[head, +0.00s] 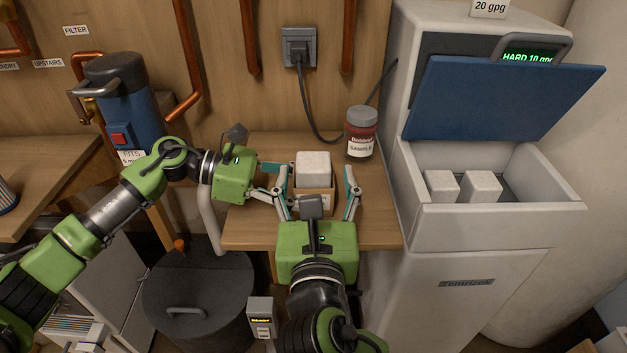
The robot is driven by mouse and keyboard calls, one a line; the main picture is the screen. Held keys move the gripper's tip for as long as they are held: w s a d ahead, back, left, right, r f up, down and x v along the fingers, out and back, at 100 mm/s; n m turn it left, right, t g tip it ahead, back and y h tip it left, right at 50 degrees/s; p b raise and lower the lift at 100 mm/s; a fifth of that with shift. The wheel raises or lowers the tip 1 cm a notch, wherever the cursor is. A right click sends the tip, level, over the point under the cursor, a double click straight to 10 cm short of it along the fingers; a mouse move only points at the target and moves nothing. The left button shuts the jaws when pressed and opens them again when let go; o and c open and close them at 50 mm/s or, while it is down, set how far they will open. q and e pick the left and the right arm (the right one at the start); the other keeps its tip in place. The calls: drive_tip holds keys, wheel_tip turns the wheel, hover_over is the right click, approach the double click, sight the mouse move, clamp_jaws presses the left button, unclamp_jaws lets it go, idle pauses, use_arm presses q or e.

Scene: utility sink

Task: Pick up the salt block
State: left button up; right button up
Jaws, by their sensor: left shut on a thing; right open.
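The salt block (314,164) is a whitish cube standing in an open cardboard box (323,197) on the wooden shelf. My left gripper (284,176) comes in from the left. It is shut at the box's left side, and the exact contact is partly hidden by the other gripper's finger. My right gripper (318,180) comes up from the bottom of the picture. It is open, with one finger left of the box and one right of it, the right one clearly apart from the box. The block's lower part is hidden in the box.
A red jar (361,135) stands behind and right of the box. The white softener (468,247) at right has its blue lid (490,98) raised and two similar blocks (441,187) in its bin. A dark lidded bin (200,295) stands below. The shelf's right front is clear.

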sight(313, 160)
drive_tip(key=w, duration=0.5)
drive_tip(key=shift+w+a+f, duration=0.2)
drive_tip(key=shift+w+f, duration=0.15)
drive_tip(key=shift+w, duration=0.05)
drive_tip(key=c, duration=1.8)
drive_tip(key=shift+o, duration=0.2)
drive_tip(key=shift+r, duration=0.25)
